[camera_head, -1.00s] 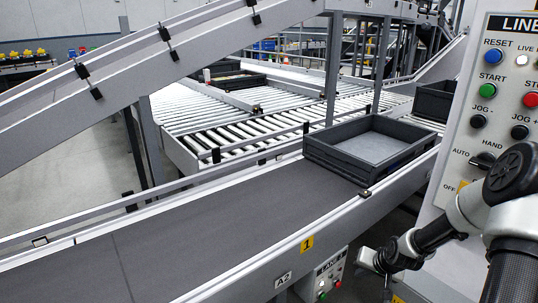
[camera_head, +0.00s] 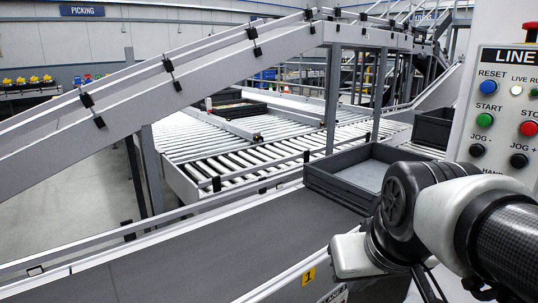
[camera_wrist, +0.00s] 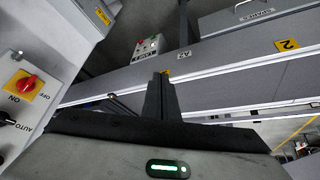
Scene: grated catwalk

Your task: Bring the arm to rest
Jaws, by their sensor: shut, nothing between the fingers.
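My gripper (camera_wrist: 161,96) shows in the wrist view as two dark fingers close together, with nothing visible between them. Its wide dark body with a lit green light lies below them. The fingers point toward the side rail of a conveyor (camera_wrist: 215,75); I cannot tell the gap between them. In the head view my arm is at the lower right, bent at a dark round joint, in front of the conveyor and the control panel (camera_head: 503,110). The gripper itself cannot be made out there.
A grey tote (camera_head: 331,183) sits on the belt conveyor (camera_head: 215,255), partly hidden by my arm. A red knob (camera_wrist: 28,85) on a cabinet is at left in the wrist view. A small button box (camera_wrist: 148,45) stands beyond the fingers. Rollers (camera_head: 240,165) lie behind.

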